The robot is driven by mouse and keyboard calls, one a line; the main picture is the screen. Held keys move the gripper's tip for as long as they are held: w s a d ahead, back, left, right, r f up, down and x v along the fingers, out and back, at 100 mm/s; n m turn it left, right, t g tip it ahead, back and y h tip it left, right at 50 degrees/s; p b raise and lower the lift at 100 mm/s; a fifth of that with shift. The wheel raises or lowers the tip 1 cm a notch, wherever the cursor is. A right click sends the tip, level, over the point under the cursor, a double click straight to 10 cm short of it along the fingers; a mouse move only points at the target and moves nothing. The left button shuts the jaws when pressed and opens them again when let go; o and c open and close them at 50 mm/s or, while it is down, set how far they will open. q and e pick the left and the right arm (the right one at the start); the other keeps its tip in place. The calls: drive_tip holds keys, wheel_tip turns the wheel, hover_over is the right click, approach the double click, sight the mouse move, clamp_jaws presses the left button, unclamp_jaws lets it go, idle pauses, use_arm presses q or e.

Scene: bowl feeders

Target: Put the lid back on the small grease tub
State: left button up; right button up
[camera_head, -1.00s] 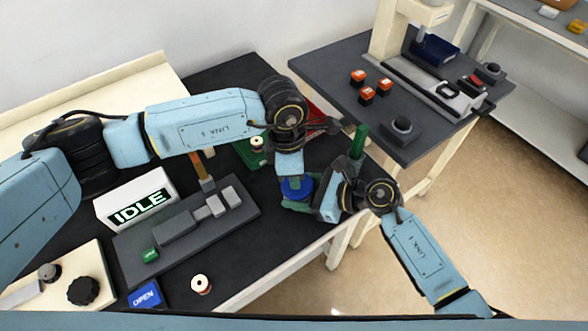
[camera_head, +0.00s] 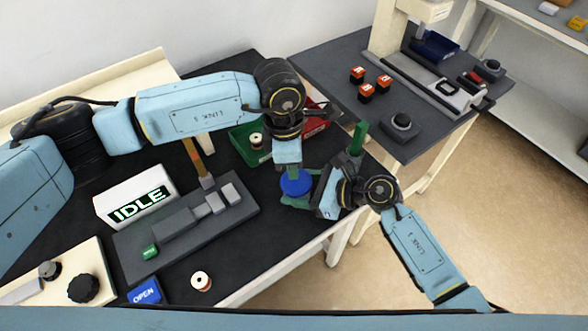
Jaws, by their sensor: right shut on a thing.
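The blue round lid (camera_head: 296,184) shows near the front edge of the black table, below my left gripper (camera_head: 292,174). The grease tub's body is mostly hidden under it, so I cannot tell how squarely the lid sits. My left gripper points down at the lid; its fingertips are hidden behind its own body, and I cannot tell whether they touch it. My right gripper (camera_head: 297,203) comes in from the right, its green fingers low around the tub under the lid.
A green tray (camera_head: 237,140) with a spool and a red bin (camera_head: 316,124) lie behind my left wrist. A grey fixture (camera_head: 180,235), an IDLE sign (camera_head: 137,203) and a spool (camera_head: 201,281) are to the left. A second table (camera_head: 330,80) stands at right.

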sight(296, 181)
use_arm(q)
drive_tip(key=shift+r, duration=0.25)
use_arm(e)
drive_tip(key=o, duration=1.4)
drive_tip(key=shift+o, duration=0.2)
drive_tip(key=shift+d, duration=0.1)
use_arm(q)
drive_tip(key=shift+r, duration=0.1)
use_arm(e)
drive_tip(key=v, duration=1.3)
drive_tip(key=shift+s, duration=0.15)
use_arm(q)
drive_tip(key=shift+d+f+b, duration=0.2)
drive_tip(key=shift+f+b, duration=1.85)
drive_tip(key=shift+f, duration=0.2)
use_arm(e)
drive_tip(key=shift+f, duration=2.15)
use_arm(q)
drive_tip(key=shift+a+r+p, duration=0.15)
drive_tip(key=shift+r+p, duration=0.65)
drive_tip(key=shift+r, duration=0.8)
drive_tip(key=shift+a+r+p, duration=0.15)
drive_tip(key=shift+r+p, duration=0.65)
drive_tip(key=shift+r, duration=0.8)
use_arm(e)
drive_tip(key=shift+r, duration=1.65)
use_arm(q)
drive_tip(key=shift+f, duration=0.1)
use_arm(e)
drive_tip(key=shift+f, duration=0.1)
